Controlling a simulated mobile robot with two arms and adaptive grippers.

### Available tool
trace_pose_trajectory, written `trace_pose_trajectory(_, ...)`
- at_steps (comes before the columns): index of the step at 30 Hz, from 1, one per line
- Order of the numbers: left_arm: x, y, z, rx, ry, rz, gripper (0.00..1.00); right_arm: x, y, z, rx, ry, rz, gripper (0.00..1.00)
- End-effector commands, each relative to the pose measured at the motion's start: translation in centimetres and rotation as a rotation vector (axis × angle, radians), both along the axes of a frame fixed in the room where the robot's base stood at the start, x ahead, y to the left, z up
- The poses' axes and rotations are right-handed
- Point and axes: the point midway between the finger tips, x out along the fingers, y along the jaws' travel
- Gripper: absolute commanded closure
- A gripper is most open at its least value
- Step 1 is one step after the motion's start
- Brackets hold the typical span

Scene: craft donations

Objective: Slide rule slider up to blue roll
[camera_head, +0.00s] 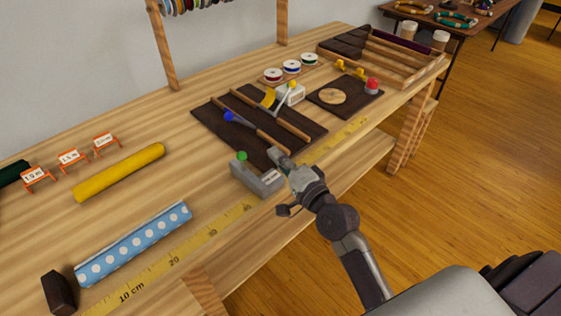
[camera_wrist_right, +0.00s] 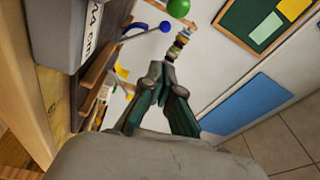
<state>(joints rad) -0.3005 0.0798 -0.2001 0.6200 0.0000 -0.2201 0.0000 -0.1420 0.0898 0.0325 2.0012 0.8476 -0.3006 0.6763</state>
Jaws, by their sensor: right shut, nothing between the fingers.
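The rule slider (camera_head: 256,180) is a grey block with a green knob (camera_head: 241,156), standing at the yellow rule (camera_head: 205,233) along the table's front edge. The blue roll (camera_head: 133,243) with white dots lies to the left beside the rule, with a gap of bare table between it and the slider. My right gripper (camera_head: 277,155) is shut and empty at the slider's right side; I cannot tell whether they touch. In the wrist view the right gripper (camera_wrist_right: 163,78) shows shut, with the slider (camera_wrist_right: 75,35) and its cm label at upper left. My left gripper is not in view.
A dark brown block (camera_head: 59,292) stands by the blue roll's left end. A yellow roll (camera_head: 119,172) and orange-framed price signs (camera_head: 70,158) lie further back. A dark board (camera_head: 215,121) with wooden rails is behind the slider. A board with a red knob (camera_head: 372,84) stands right.

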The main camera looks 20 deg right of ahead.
Motion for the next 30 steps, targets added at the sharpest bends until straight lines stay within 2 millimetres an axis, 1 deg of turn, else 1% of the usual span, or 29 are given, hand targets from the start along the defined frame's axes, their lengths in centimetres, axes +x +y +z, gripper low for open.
trace_pose_trajectory(1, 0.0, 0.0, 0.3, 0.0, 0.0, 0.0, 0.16, 1.3, 0.3, 0.4, 0.003, -0.002, 0.001, 1.0)
trace_pose_trajectory(3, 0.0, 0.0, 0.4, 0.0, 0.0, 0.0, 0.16, 2.8, 0.6, 0.4, 0.003, -0.002, 0.001, 1.0)
trace_pose_trajectory(8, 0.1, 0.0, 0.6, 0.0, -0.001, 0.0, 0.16, 5.9, 1.4, 0.6, 0.0, -0.001, 0.002, 1.0)
trace_pose_trajectory(9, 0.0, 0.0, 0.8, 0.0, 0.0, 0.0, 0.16, 5.1, 2.2, 0.2, 0.003, 0.005, 0.003, 1.0)
trace_pose_trajectory(10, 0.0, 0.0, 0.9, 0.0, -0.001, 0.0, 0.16, 4.8, 2.6, 0.1, 0.002, 0.005, 0.003, 1.0)
trace_pose_trajectory(16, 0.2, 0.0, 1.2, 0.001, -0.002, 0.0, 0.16, 3.7, 4.3, -0.3, 0.0, 0.002, 0.002, 1.0)
trace_pose_trajectory(21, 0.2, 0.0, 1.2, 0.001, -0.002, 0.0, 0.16, 3.4, 4.6, -0.5, -0.002, 0.003, 0.001, 1.0)
trace_pose_trajectory(30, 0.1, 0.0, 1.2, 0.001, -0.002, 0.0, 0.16, 3.4, 4.6, -0.5, -0.003, 0.002, 0.001, 1.0)
